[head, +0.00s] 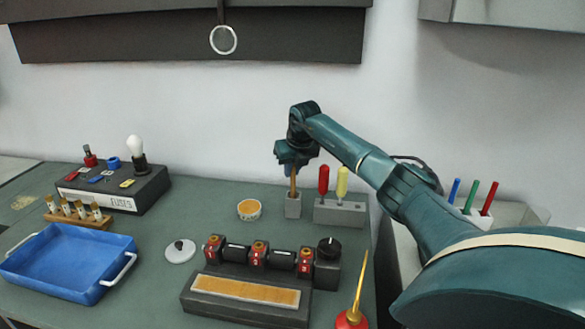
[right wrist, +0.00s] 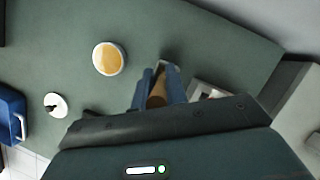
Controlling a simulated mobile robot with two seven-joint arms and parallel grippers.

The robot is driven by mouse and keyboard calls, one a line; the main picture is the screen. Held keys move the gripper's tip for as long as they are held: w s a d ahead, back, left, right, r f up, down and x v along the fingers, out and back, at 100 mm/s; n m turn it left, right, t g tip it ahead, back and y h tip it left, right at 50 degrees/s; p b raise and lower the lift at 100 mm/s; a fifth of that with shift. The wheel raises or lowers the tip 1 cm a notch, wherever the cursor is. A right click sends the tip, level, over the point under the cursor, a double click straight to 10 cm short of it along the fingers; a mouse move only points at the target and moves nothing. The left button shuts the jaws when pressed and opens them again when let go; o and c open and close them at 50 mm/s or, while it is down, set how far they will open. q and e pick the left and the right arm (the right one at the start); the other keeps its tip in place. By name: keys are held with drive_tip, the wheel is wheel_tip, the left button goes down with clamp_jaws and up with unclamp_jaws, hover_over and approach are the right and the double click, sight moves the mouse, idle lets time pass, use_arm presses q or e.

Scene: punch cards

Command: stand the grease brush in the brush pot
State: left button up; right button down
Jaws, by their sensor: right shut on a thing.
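My right gripper (head: 293,168) points down over the back of the bench and is shut on the grease brush (head: 293,186), a tan wooden stick held upright. The small grey brush pot (head: 293,208) stands directly below the gripper. The brush's lower end meets the pot's mouth and is hidden there; I cannot tell how deep it sits. In the right wrist view the blue fingers (right wrist: 160,92) flank the brown handle (right wrist: 157,93), and a pale edge of the pot (right wrist: 171,68) shows just beyond. My left gripper is not in view.
Beside the pot, a grey holder (head: 340,213) carries a red and a yellow-handled tool. An orange-filled cup (head: 249,209) and a white lid (head: 180,251) lie left. A dark device (head: 246,297) and a red oil can (head: 352,319) are in front. A blue tray (head: 65,265) is far left.

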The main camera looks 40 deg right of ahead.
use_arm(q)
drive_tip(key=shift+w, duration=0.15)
use_arm(e)
drive_tip(key=c, duration=1.3)
unclamp_jaws()
drive_tip(key=shift+c, duration=0.2)
use_arm(q)
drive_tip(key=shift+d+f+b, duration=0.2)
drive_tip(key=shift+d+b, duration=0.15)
drive_tip(key=shift+b, duration=0.55)
use_arm(e)
drive_tip(key=v, duration=1.3)
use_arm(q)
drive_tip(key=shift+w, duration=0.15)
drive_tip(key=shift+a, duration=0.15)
